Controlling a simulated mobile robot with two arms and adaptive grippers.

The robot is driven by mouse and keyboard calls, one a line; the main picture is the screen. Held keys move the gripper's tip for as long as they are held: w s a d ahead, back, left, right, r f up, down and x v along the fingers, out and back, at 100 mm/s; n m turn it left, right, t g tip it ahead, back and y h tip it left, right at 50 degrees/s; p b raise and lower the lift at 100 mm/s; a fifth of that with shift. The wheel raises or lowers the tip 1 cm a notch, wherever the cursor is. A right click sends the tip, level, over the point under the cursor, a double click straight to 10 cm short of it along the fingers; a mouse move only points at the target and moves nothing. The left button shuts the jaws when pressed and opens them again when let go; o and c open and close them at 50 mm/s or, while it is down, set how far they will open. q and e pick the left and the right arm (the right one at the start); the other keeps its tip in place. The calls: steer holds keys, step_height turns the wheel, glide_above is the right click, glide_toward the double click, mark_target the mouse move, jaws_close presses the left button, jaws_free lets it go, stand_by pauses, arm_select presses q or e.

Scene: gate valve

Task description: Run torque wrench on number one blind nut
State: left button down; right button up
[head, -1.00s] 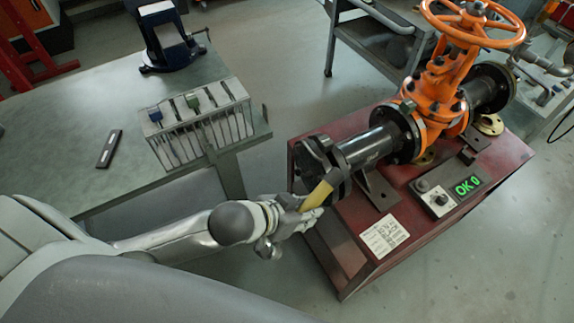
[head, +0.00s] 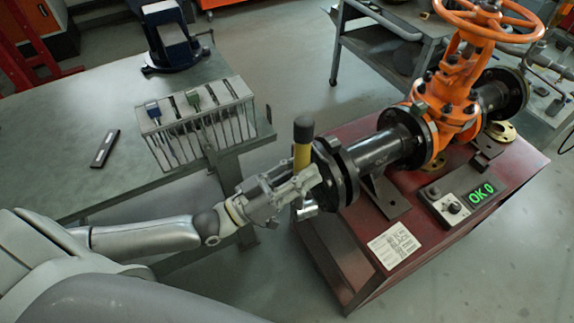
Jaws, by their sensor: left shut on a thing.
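My left gripper (head: 300,186) is shut on the torque wrench (head: 302,156), which has a yellow body and a black grip end. The wrench stands roughly upright with its grip end up and a metal head low, beside the outer face of the black blind flange (head: 338,172) at the pipe's left end. The flange face is turned away from me, so I cannot see the number one nut or tell whether the wrench head is seated on it. The orange gate valve (head: 462,85) sits on the red stand. My right gripper is not in view.
The red stand (head: 455,240) carries a control box (head: 458,200) with a green "OK 0" display and a white label (head: 394,245). A workbench (head: 60,150) at left holds a tool rack (head: 200,120), a blue vise (head: 172,40) and a dark flat device (head: 105,148). A grey cart (head: 385,30) stands behind.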

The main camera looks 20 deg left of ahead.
mark_target(304, 154)
arm_select(q)
steer(key=a+t, duration=0.1)
steer(key=a+r, duration=0.1)
steer(key=a+n+t+y, duration=0.1)
steer(key=shift+w+a+r+t, duration=0.1)
steer(key=shift+a+r+t, duration=0.15)
steer(key=shift+a+t, duration=0.1)
steer(key=shift+w+d, duration=1.2)
steer(key=shift+w, duration=0.3)
steer(key=shift+s+r, duration=0.1)
steer(key=shift+d, duration=0.1)
stand_by(0.4)
steer(key=shift+w+d, duration=0.5)
steer(key=shift+w, duration=0.2)
steer(key=shift+w+d, duration=0.45)
steer(key=shift+w, duration=0.2)
